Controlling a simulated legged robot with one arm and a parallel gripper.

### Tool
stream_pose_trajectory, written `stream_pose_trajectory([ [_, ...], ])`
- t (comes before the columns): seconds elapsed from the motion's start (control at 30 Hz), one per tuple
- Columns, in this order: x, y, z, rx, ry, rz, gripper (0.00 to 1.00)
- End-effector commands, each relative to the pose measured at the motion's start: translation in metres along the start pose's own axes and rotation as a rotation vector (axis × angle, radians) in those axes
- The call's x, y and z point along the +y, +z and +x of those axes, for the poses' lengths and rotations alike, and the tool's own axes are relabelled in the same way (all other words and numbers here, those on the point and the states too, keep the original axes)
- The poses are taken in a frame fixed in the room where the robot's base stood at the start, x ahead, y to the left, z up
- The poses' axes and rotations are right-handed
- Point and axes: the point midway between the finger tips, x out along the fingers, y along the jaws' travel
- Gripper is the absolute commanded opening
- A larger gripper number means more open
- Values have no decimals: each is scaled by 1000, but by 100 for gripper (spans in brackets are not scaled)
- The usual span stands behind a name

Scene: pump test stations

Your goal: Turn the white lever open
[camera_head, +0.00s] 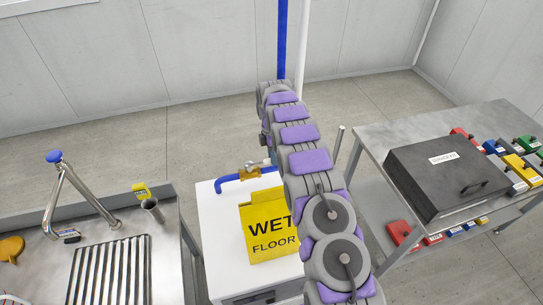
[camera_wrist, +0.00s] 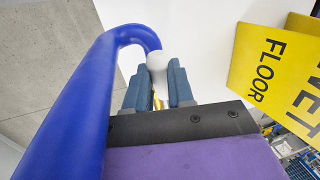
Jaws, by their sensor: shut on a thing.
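The white lever (camera_wrist: 157,62) has a rounded end and shows between my fingers in the wrist view. My gripper (camera_wrist: 158,78) is shut on it, with one dark finger on each side. A bit of brass valve (camera_wrist: 157,102) shows below it, between the fingers. In the head view the brass valve (camera_head: 250,172) sits by the blue pipe (camera_head: 232,184) on the white cabinet (camera_head: 208,215). My arm hides most of the gripper and lever there. The lever's exact angle is hard to tell.
The blue pipe (camera_wrist: 75,100) curves close along the left of my gripper in the wrist view. A yellow wet floor sign (camera_head: 262,222) stands on the cabinet's front. A steel sink counter (camera_head: 60,250) is left; a table with a dark case (camera_head: 440,175) is right.

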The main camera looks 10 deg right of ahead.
Motion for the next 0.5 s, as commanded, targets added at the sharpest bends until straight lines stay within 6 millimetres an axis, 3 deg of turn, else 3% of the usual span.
stream_pose_trajectory([
  [0.17, 2, 1, -3, -3, 11, 0, 0],
  [0.2, 2, 1, -3, -3, 11, 0, 27],
  [0.43, 1, 0, -2, -2, 7, 0, 48],
  [0.5, 1, 0, -2, -2, 6, 0, 48],
])
